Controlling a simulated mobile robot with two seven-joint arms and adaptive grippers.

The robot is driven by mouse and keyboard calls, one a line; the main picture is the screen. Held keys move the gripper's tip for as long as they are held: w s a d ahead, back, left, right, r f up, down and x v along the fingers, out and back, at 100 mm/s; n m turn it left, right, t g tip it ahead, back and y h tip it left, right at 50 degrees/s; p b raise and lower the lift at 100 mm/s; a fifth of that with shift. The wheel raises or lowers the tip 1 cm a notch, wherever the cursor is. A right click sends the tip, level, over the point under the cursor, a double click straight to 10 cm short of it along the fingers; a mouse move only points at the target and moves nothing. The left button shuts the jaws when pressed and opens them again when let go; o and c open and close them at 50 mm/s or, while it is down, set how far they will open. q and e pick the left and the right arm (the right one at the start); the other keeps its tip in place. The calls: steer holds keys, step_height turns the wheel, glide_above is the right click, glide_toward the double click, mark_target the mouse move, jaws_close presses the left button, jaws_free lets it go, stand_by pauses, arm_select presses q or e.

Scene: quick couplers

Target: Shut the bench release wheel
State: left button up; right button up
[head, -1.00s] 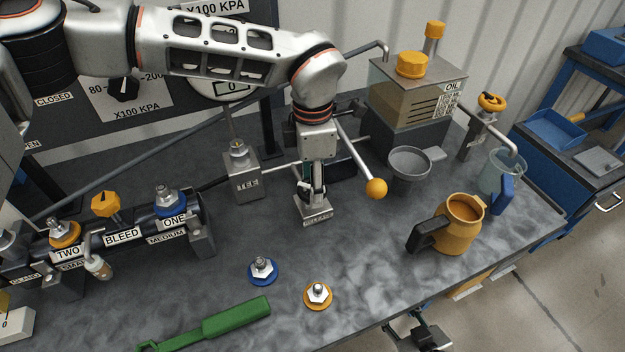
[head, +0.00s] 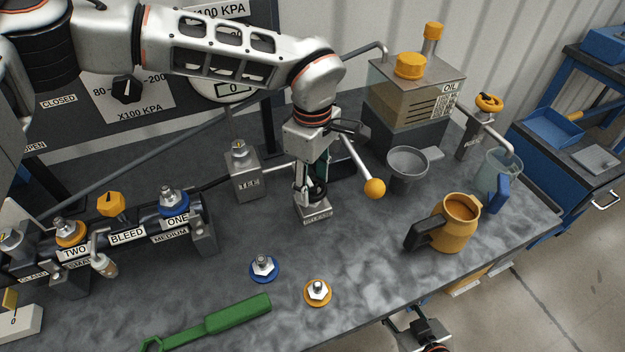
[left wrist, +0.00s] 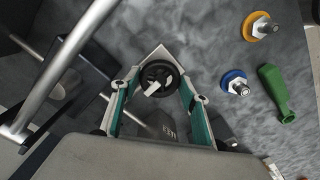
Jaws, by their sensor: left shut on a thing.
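The release wheel (left wrist: 160,72) is a small black handwheel on top of a grey block (head: 316,215) with a label on its front. In the left wrist view it sits between the two fingers of my left gripper (left wrist: 156,92). My left gripper (head: 311,192) points down over the block in the head view and is shut on the wheel, largely hiding it there. My right gripper (head: 425,335) shows only partly beyond the bench's front edge, low in the head view; its fingers are too unclear to judge.
A lever with an orange ball (head: 374,188) stands close right of the left gripper. The TEE block (head: 243,178) is to its left. A grey funnel (head: 407,163) and orange jug (head: 456,225) are right. Blue (head: 264,268) and orange (head: 317,291) couplers and a green wrench (head: 222,320) lie in front.

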mark_target(312, 187)
arm_select(q)
steer(key=shift+r+m, duration=0.1)
steer(key=shift+m, duration=0.2)
steer(key=o, duration=1.1)
step_height(312, 187, up, 12)
steer(key=shift+f, duration=0.1)
stand_by(0.5)
